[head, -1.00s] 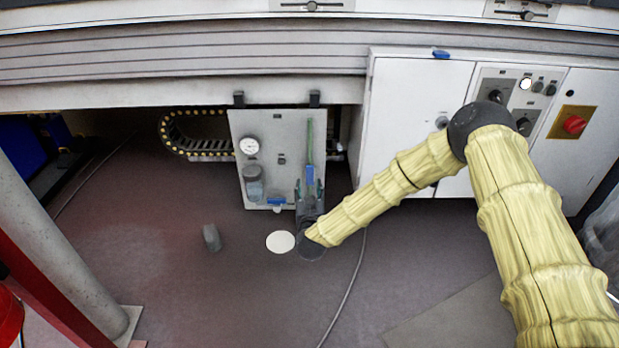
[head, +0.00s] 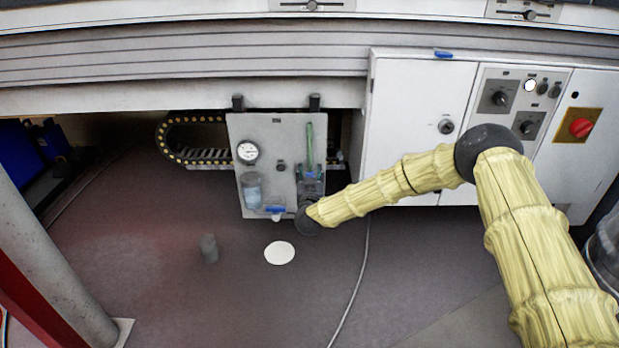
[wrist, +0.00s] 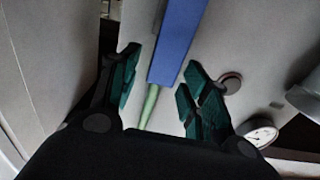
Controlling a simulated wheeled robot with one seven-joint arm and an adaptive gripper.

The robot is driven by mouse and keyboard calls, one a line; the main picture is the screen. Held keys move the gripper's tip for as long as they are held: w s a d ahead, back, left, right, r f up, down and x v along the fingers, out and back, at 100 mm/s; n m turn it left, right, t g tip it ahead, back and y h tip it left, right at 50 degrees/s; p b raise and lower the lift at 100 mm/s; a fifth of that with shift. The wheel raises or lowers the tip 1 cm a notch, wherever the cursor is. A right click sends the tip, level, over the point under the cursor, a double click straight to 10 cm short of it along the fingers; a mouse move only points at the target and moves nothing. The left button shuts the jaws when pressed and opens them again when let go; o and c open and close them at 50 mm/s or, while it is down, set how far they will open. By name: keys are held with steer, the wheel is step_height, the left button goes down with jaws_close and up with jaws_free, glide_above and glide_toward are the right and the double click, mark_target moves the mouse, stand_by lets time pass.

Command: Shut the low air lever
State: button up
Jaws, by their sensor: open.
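A grey panel (head: 236,125) hangs under the machine. A long blue lever lies along its right side below a green strip (head: 310,136); in the wrist view the blue lever (wrist: 178,40) meets the green strip (wrist: 149,106). My gripper (head: 311,172) is open in front of this lever, with its teal-padded fingers (wrist: 160,82) on either side of the lever's line in the wrist view. I cannot tell whether they touch it. In the head view my gripper hides most of the lever. A smaller blue handle (head: 275,209) sits at the panel's bottom edge. I cannot tell which is the low air lever.
The panel also carries a gauge (head: 247,152) and a clear bowl (head: 251,190). A white cabinet (head: 408,120) with knobs and a red button (head: 580,127) stands to the right. A grey block (head: 209,248), a white disc (head: 279,253) and a cable (head: 352,290) lie on the floor.

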steer(key=shift+w, duration=0.4)
jaws_close()
steer(key=shift+d, duration=0.15)
